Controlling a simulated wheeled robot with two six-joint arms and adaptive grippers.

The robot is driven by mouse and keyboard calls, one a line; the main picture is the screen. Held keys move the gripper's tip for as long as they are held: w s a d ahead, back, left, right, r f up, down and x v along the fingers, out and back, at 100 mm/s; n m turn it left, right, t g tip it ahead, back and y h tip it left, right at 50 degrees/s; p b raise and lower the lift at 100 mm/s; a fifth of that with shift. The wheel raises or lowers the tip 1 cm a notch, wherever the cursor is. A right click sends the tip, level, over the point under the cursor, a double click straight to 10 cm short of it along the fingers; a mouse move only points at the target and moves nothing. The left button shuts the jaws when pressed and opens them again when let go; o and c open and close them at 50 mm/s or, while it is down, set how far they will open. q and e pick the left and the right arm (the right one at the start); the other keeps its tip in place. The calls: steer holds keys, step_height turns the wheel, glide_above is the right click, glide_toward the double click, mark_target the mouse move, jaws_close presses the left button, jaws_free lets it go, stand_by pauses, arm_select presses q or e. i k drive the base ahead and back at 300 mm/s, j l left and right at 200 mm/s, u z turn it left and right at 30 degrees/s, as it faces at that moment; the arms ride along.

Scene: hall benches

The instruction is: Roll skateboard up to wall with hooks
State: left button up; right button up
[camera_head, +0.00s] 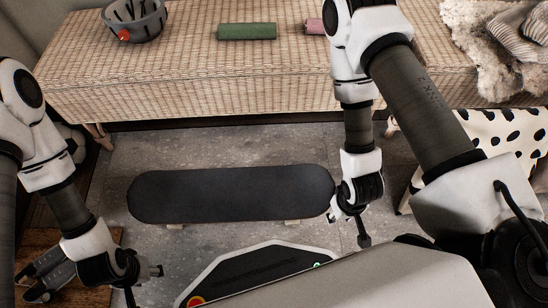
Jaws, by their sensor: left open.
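The skateboard (232,194) lies on the grey floor in front of the wicker bench, deck up, its long side running left to right. Small pale parts show under its near edge. My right gripper (349,228) is at the board's right end, fingers spread; I cannot tell whether it touches the board. My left gripper (143,284) is open and empty, low at the left, apart from the board's left end. No hooks are in view; only a bit of plain wall (45,18) shows at the top left.
A wicker bench (180,85) runs behind the board, holding a grey basket (134,20), a green roll (247,31) and a pink roll (315,26). A spotted seat (510,130) stands at the right. Dark shoes (45,275) lie on a brown mat at the lower left.

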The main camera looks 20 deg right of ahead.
mark_target(305, 191)
steer(key=i+j, duration=0.1)
steer(key=j, duration=0.15)
steer(key=i+j, duration=0.15)
steer(key=z, duration=0.45)
steer(key=j+z, duration=0.1)
steer(key=z, duration=0.35)
steer(key=j+z, duration=0.1)
steer(key=z, duration=0.85)
steer(key=j+z, duration=0.1)
steer(key=z, duration=0.8)
steer(key=k+j, duration=0.05)
